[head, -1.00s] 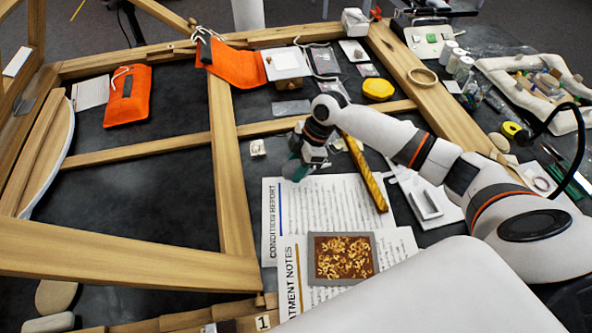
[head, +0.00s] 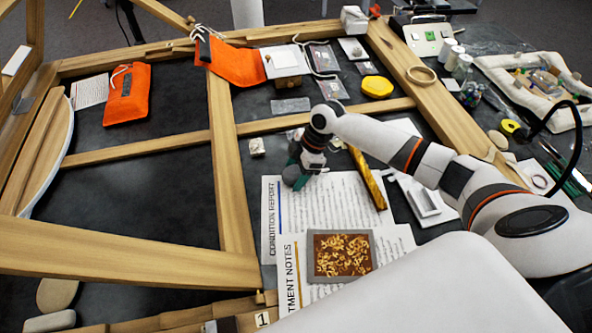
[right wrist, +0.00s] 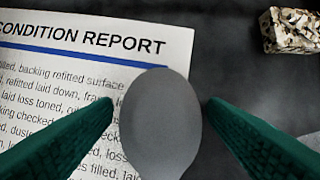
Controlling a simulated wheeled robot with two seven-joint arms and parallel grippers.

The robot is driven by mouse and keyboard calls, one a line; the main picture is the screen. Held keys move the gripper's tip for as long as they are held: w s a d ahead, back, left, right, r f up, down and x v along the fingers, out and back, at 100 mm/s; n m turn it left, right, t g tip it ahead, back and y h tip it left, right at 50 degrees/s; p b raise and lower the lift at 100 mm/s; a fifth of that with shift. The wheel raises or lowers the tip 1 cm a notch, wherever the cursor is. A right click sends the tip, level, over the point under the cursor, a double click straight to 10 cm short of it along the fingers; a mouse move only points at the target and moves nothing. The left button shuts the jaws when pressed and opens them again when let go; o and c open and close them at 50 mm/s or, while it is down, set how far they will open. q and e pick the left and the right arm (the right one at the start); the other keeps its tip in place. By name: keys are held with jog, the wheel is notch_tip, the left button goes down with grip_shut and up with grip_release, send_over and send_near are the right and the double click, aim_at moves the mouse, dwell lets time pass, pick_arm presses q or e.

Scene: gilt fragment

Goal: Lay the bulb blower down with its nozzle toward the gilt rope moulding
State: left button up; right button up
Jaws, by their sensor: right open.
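The grey bulb blower (right wrist: 160,125) shows in the right wrist view between the two green fingers of my right gripper (right wrist: 158,108), with a thin gap on each side. Its nozzle cannot be made out. In the head view the bulb blower (head: 294,177) is a small grey shape at the fingertips of my right gripper (head: 303,172), by the top edge of the report sheet. The gripper is open around it. The gilt rope moulding (head: 367,180) lies diagonally to the right of the gripper, its far end close to my arm. My left gripper is not in view.
The condition report sheet (head: 325,210) lies under and in front of the gripper. A tray of gilt flakes (head: 343,257) sits on the notes. A speckled block (head: 257,146) is left of the gripper. A wooden frame bar (head: 230,180) runs further left. A white tray (head: 428,203) lies right of the moulding.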

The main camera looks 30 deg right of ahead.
jog(key=b+v, duration=0.2)
jog(key=v, duration=1)
